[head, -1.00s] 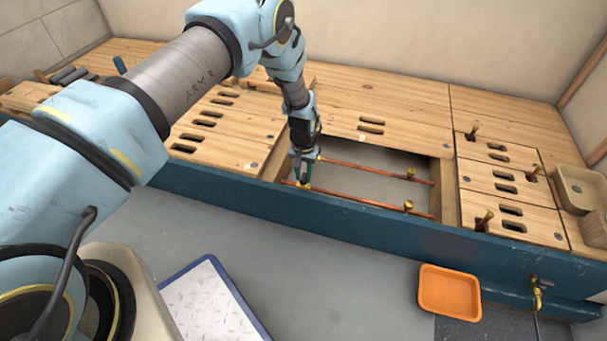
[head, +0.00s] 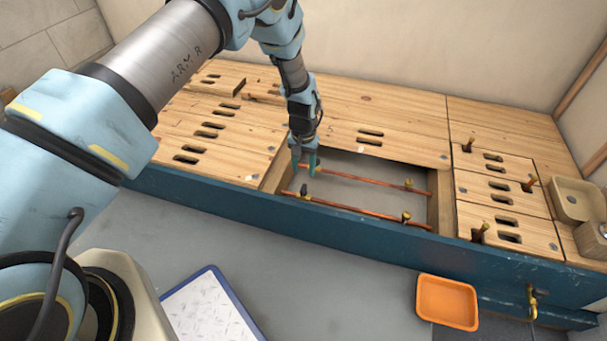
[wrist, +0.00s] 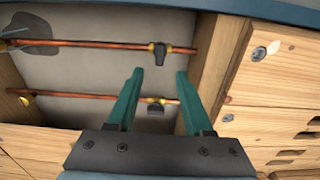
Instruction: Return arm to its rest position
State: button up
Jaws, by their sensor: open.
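My gripper (head: 305,172) is open and empty above the left end of the opening in the wooden deck. In the wrist view its two green fingers (wrist: 160,92) are spread apart, with nothing between them but the view of the far pipe and grey floor below. Two copper pipes run across the opening: the near pipe (head: 350,208) and the far pipe (head: 370,180). Each has brass fittings. A dark-handled valve (wrist: 160,50) sits on one pipe in the wrist view, and a second dark-handled one (wrist: 155,110) sits on the other.
The wooden deck (head: 400,110) with slotted panels surrounds the opening, edged by a blue beam (head: 220,203). Copper stubs stand at the right. An orange tray (head: 447,302) and a blue-edged board (head: 212,308) lie on the floor in front. A beige bin (head: 578,200) sits far right.

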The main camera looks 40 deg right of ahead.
jog(key=shift+r, duration=0.85)
jog(key=w+a+r+n, duration=0.2)
jog(key=w+a+r, duration=0.5)
jog(key=a+r, duration=0.35)
jog(key=w+a+r+n, duration=0.3)
jog(key=w+a+r, duration=0.4)
jog(key=a+r, duration=0.3)
jog(key=s+a+r+n+t, duration=0.1)
jog(key=s+a+r+n, duration=0.2)
jog(key=a, duration=0.6)
jog(key=s+a+r+n, duration=0.1)
jog(key=s+a+r, duration=0.3)
jog(key=a, duration=0.6)
jog(key=s+a+r+n+t, duration=0.1)
jog(key=s+a+r, duration=0.25)
jog(key=a, duration=0.55)
notch_tip(320, 180, up, 34)
jog(key=p, duration=3.3)
jog(key=shift+w+a+p, duration=0.2)
jog(key=shift+a+p, duration=0.05)
jog(key=shift+p, duration=0.05)
